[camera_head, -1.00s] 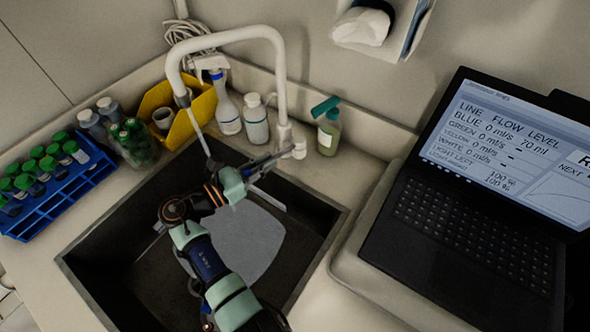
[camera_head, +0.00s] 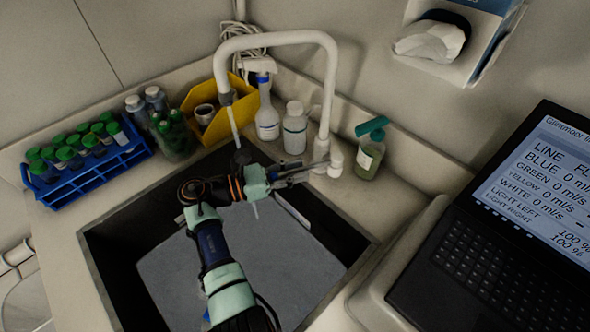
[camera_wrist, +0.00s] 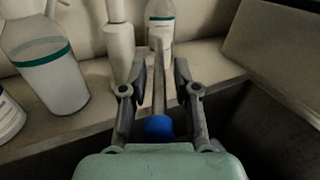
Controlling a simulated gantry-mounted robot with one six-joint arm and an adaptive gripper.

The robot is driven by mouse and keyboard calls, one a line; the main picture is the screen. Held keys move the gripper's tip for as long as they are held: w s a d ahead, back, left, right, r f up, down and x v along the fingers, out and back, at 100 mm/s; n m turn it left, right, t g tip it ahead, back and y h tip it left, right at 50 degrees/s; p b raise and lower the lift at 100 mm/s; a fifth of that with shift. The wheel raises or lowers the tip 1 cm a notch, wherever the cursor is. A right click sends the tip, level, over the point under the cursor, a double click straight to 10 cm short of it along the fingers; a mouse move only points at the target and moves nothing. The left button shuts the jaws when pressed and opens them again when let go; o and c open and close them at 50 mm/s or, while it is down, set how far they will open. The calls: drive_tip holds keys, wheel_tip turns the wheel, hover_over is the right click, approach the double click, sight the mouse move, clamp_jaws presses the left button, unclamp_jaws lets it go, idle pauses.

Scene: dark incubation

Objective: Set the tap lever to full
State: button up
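The white gooseneck tap (camera_head: 329,95) stands at the sink's back right corner. A thin pale streak, like running water (camera_head: 234,122), drops from its spout. In the wrist view the tap lever (camera_wrist: 159,85) is a grey rod with a blue end (camera_wrist: 159,128). It lies between the fingers of my gripper (camera_wrist: 160,75), with a visible gap on each side. My gripper also shows in the head view (camera_head: 312,170), beside the tap base at the sink's edge. There the lever is hard to tell from the fingers.
A grey, flat patch like water (camera_head: 270,255) covers much of the sink floor. Bottles (camera_head: 294,128), a green-topped pump bottle (camera_head: 369,155) and a yellow bin (camera_head: 208,115) stand behind the sink. A blue tube rack (camera_head: 90,165) is left; a laptop (camera_head: 500,240) is right.

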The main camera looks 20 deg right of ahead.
drive_tip(key=a, duration=0.7)
drive_tip(key=shift+a, duration=0.3)
